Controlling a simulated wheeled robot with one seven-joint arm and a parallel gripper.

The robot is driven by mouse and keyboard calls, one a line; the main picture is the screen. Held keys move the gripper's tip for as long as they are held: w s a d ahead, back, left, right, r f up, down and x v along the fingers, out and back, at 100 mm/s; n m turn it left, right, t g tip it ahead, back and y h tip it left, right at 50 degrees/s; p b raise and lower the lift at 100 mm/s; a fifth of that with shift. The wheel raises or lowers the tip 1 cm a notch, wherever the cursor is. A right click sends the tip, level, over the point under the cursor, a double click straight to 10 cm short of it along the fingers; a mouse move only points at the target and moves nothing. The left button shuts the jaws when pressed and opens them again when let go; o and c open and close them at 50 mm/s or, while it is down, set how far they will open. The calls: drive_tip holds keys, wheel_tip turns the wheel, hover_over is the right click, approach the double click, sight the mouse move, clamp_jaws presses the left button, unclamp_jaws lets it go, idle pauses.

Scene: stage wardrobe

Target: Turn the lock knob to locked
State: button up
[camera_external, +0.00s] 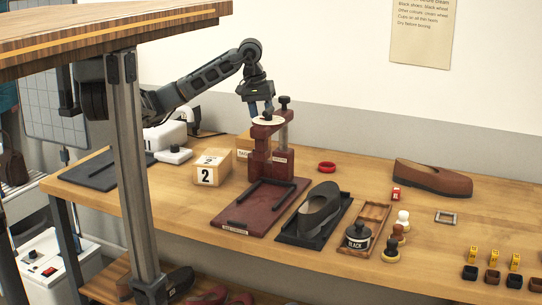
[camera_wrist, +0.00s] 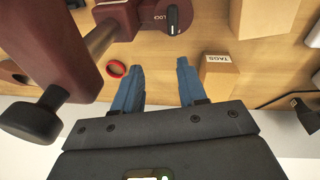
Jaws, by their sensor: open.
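The lock knob (camera_wrist: 174,18) shows at the top of the wrist view. It is small and black with a white pointer line, on a dark red block beside lettering that reads LOCK. My gripper (camera_wrist: 158,66) is open and empty. Its two blue fingers are apart, with bare table between them, and the knob lies beyond their tips in the picture. In the outside view my gripper (camera_external: 260,108) hangs at the top of the dark red stand (camera_external: 260,150), by a pale round disc (camera_external: 262,121). I cannot make out the knob's pointer there.
A black clamp knob (camera_wrist: 30,122) and metal rod stand close beside my fingers. A TAGS box (camera_wrist: 218,76) and red ring (camera_wrist: 117,69) lie on the table. A box marked 2 (camera_external: 210,168) and a black shoe form (camera_external: 318,210) flank the stand.

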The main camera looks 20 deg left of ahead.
drive_tip(key=s, duration=0.1)
drive_tip(key=m+g+y, duration=0.1)
drive_tip(key=s, duration=0.1)
drive_tip(key=shift+s+a+f, duration=0.3)
drive_tip(key=shift+s+a, duration=0.05)
drive_tip(key=shift+a, duration=0.05)
wheel_tip(320, 180, down, 8)
drive_tip(key=shift+r+b, duration=0.25)
drive_tip(key=shift+b, duration=0.5)
clamp_jaws()
